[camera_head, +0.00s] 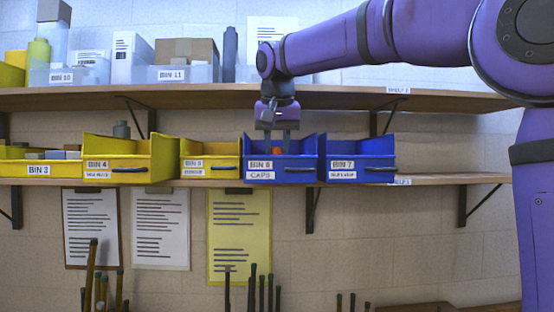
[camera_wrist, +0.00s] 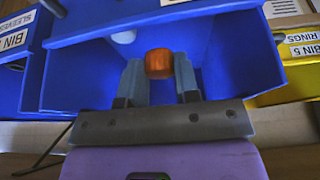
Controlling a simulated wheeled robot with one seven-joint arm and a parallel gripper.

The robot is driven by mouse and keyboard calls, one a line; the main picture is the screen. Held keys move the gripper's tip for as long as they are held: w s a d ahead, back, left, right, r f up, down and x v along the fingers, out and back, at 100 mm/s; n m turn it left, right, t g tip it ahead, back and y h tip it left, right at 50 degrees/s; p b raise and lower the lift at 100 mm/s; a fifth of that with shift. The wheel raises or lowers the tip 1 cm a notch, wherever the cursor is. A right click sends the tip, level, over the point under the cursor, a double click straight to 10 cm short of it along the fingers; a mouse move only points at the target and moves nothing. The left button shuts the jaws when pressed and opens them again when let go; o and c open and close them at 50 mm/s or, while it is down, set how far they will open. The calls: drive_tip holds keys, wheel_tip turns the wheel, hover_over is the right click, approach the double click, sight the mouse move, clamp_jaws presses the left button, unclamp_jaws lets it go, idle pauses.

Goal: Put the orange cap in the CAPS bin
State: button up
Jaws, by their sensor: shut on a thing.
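The orange cap (camera_wrist: 159,64) is between the fingertips of my gripper (camera_wrist: 158,70) in the wrist view. My gripper is shut on it. In the head view the cap (camera_head: 277,149) shows as a small orange spot below my gripper (camera_head: 277,142), over the opening of the blue CAPS bin, BIN 6 (camera_head: 275,171). The bin's blue walls (camera_wrist: 240,60) surround the fingers in the wrist view. Whether the cap touches the bin floor I cannot tell. A small white round thing (camera_wrist: 124,36) shows inside the bin, partly cut off.
Blue BIN 7 (camera_head: 360,170) stands right beside the CAPS bin, and yellow BIN 5 (camera_head: 211,168) stands on its left. The upper shelf (camera_head: 200,99) runs above, behind my arm. The lower shelf (camera_head: 450,179) is clear right of BIN 7.

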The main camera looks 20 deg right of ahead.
sight(277, 152)
drive_tip(key=shift+f, duration=1.65)
drive_tip(key=shift+f, duration=0.6)
drive_tip(key=o, duration=1)
drive_tip(key=shift+r, duration=0.15)
drive_tip(key=shift+r, duration=0.35)
drive_tip(key=v, duration=1.2)
drive_tip(key=shift+r, duration=0.15)
